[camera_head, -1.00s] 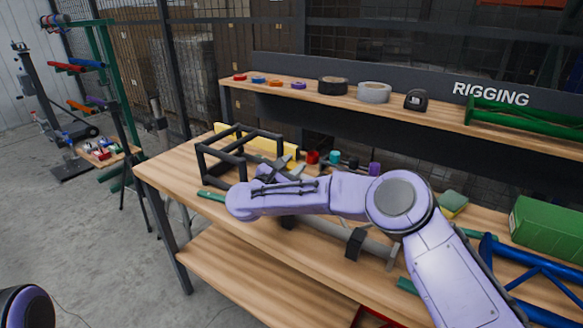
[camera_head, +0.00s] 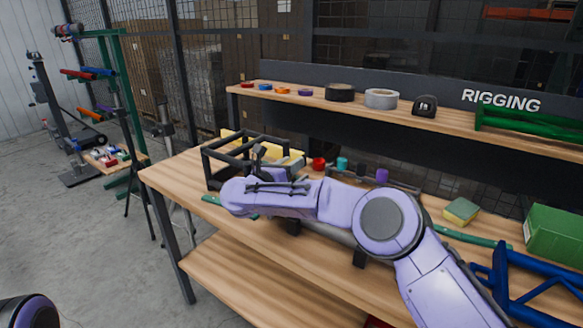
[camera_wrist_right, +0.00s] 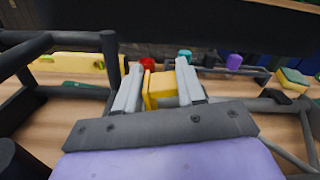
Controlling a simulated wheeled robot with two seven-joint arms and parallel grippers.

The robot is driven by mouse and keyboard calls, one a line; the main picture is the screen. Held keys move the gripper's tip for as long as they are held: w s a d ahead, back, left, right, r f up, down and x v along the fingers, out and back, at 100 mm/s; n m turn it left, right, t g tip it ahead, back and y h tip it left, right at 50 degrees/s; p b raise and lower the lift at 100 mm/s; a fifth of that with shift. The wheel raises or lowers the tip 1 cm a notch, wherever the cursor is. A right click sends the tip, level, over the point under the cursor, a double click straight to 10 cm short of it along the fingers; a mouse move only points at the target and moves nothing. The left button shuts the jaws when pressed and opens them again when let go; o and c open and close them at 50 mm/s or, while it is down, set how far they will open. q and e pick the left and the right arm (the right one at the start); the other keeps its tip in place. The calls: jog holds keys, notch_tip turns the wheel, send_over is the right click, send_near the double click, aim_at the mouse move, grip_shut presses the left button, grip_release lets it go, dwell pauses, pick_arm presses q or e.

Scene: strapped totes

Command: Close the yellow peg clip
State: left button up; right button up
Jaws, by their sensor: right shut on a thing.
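The yellow peg clip (camera_wrist_right: 160,88) sits between the two grey fingers of my right gripper (camera_wrist_right: 158,85) in the right wrist view. The fingers press on it from both sides. In the head view my right gripper (camera_head: 262,158) is beside the black tube frame (camera_head: 212,166) on the bench, mostly hidden behind my own wrist, and I cannot clearly make out the clip there. Whether the clip's jaws are open or closed is not clear. My left gripper is out of view.
A yellow bar (camera_wrist_right: 70,63) lies behind the black frame. Red (camera_head: 318,163), teal (camera_head: 342,163) and purple (camera_head: 382,175) pieces stand behind my arm. A sponge (camera_head: 461,211), green box (camera_head: 555,235) and blue frame (camera_head: 515,285) are at right. The bench's left front is fairly clear.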

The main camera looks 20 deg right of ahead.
jog(key=shift+r, duration=0.15)
jog(key=o, duration=0.9)
jog(key=shift+s+a, duration=0.15)
jog(key=shift+a, duration=0.15)
jog(key=b+v, duration=0.1)
jog(key=v, duration=0.9)
jog(key=shift+d, duration=0.1)
